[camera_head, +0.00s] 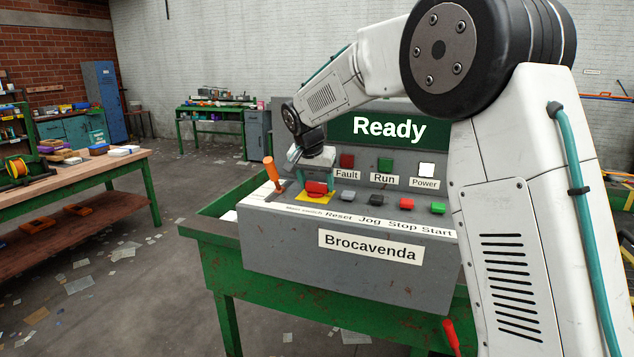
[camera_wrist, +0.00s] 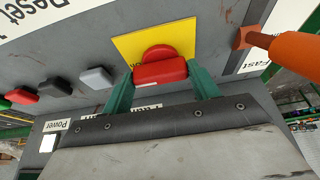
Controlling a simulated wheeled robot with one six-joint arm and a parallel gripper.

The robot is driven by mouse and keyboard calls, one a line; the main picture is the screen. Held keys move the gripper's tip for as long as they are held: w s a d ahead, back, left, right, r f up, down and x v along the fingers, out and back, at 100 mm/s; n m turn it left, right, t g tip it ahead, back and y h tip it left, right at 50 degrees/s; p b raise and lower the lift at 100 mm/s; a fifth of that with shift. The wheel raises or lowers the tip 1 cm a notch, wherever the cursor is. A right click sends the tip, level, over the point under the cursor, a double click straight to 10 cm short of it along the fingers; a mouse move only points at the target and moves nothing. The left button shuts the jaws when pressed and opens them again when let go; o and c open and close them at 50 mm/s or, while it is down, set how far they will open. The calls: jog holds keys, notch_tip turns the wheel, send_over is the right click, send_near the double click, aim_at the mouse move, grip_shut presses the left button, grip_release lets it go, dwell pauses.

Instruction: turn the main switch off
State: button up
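The main switch is a red knob (camera_head: 316,188) on a yellow plate (camera_head: 301,197) at the left of the sloping console top. In the wrist view the red knob (camera_wrist: 160,71) lies crosswise on its yellow plate (camera_wrist: 133,45). My gripper (camera_head: 318,181) reaches down over it from above. In the wrist view the teal fingers of my gripper (camera_wrist: 160,80) stand at both ends of the knob, with no clear gap on either side. The white Power lamp (camera_head: 426,169) is bright, and the display (camera_head: 390,130) reads "Ready".
An orange-handled lever (camera_head: 271,172) stands close left of the switch. Grey Reset (camera_head: 348,195), dark Jog (camera_head: 376,200), red Stop (camera_head: 405,203) and green Start (camera_head: 437,208) buttons run to the right. The lamp panel rises close behind.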

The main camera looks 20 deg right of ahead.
jog(key=shift+d+n, duration=0.1)
jog(key=shift+n, duration=0.2)
jog(key=n, duration=0.1)
jog(key=n+y, duration=0.1)
jog(key=n, duration=0.1)
jog(key=shift+d+t+y, duration=0.15)
jog(key=shift+t+y, duration=0.15)
jog(key=n, duration=0.2)
jog(key=n+y, duration=0.1)
jog(key=n, duration=0.1)
jog(key=shift+d+n+y, duration=0.1)
jog(key=shift+n+y, duration=0.2)
jog(key=shift+n, duration=0.1)
jog(key=n+y, duration=0.1)
jog(key=n, duration=0.1)
jog(key=n+y, duration=0.1)
jog(key=n, duration=0.2)
jog(key=shift+w+d, duration=0.1)
jog(key=shift+w, duration=0.1)
jog(key=shift+n+g+y, duration=0.6)
jog(key=shift+n+g, duration=0.3)
jog(key=shift+n, duration=1.3)
jog(key=o, duration=1)
